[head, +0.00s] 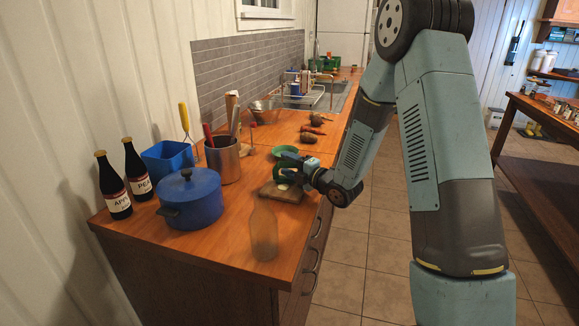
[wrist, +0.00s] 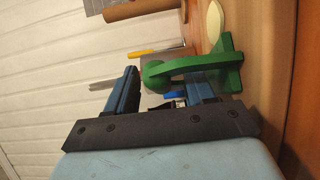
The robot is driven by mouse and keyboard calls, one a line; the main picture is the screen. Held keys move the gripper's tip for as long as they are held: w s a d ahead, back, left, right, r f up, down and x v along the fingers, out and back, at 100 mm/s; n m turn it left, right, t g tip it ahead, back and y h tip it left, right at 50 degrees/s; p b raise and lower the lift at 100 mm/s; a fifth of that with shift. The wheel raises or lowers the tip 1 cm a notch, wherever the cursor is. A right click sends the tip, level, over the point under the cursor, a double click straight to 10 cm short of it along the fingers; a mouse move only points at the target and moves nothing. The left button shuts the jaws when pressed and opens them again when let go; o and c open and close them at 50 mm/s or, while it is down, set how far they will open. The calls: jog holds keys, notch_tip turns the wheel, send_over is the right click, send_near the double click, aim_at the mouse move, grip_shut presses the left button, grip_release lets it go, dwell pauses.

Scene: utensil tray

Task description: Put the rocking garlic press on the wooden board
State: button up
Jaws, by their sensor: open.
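The rocking garlic press appears to be the green curved thing (wrist: 190,68) in the wrist view. Its rounded end lies between my open fingers (wrist: 168,84), and its body passes across the right finger. In the head view a small green part of it (head: 283,173) shows at my gripper (head: 293,169), above the far part of the wooden board (head: 290,196). My gripper is open and partly hides the press. I cannot tell whether the press touches a finger or rests on the board.
A clear bottle (head: 263,232) stands near the counter's front edge. A blue pot (head: 192,203), a utensil holder (head: 223,163) and a blue bin (head: 168,158) stand left. A green dish (head: 284,151) lies behind my gripper. A pale oval thing (wrist: 215,25) lies beyond the press.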

jog(key=shift+r, duration=0.1)
jog(key=v, duration=1.2)
jog(key=shift+w+d+r+h, duration=0.15)
jog(key=shift+w+r+h, duration=0.05)
jog(key=shift+r+h, duration=0.1)
jog(key=s+d+r+m+g+h, duration=0.1)
jog(key=s+d+r+m+h, duration=0.4)
jog(key=d+r+m+h, duration=0.8)
jog(key=s+a+r+m+g, duration=0.1)
jog(key=s+r+m+g, duration=0.1)
jog(key=s+m, duration=0.5)
jog(key=s+a+r+m+g, duration=0.1)
jog(key=s+r+m+g, duration=0.2)
jog(key=s, duration=1.5)
jog(key=m+g, duration=0.1)
jog(key=m, duration=0.3)
jog(key=shift+a+r+y, duration=0.15)
jog(key=shift+a+y, duration=0.05)
jog(key=shift+y, duration=0.2)
